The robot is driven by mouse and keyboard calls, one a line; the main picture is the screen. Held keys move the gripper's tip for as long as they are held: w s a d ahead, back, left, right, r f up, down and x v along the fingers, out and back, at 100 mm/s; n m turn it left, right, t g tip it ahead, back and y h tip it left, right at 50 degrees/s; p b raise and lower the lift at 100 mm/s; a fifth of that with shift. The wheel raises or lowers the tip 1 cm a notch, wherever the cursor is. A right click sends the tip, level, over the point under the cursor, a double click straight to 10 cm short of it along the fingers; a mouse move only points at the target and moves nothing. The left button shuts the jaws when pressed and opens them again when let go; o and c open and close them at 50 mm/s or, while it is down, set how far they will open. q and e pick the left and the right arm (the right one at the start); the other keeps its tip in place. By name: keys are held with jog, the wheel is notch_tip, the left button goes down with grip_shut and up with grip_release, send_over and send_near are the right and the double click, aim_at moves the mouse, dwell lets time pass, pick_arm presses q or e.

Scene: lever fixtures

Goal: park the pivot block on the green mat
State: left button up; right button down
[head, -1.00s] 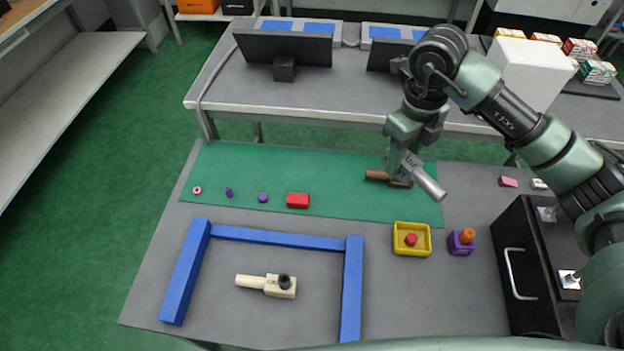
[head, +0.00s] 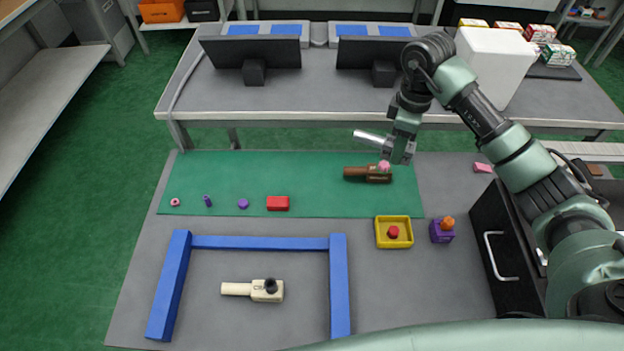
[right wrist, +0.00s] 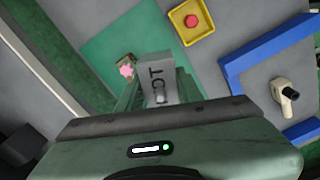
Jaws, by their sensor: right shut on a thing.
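The pivot block (head: 372,138) is a grey metal block with a round handle that points left in the head view. My right gripper (head: 398,152) is shut on it and holds it at the far right part of the green mat (head: 300,175). In the right wrist view the pivot block (right wrist: 157,85) shows dark letters ending in "OT". I cannot tell how high it is above the mat. A brown block with a handle (head: 366,173) and a pink top lies on the mat just in front of it. My left gripper is not in view.
A red block (head: 277,203) and small pink and purple pieces lie along the mat's front. A cream handled block (head: 262,290) lies inside the blue frame (head: 339,285). A yellow tray (head: 393,242) and a purple block (head: 441,232) stand right. The mat's middle is clear.

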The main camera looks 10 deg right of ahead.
aim_at(381, 203)
notch_tip(381, 203, down, 20)
dwell(0.6)
jog(key=shift+f, duration=0.2)
jog(key=c, duration=0.9)
grip_release()
jog(key=shift+r, duration=0.2)
notch_tip(381, 203, up, 12)
jog(key=shift+r+p, duration=0.1)
jog(key=shift+p, duration=0.2)
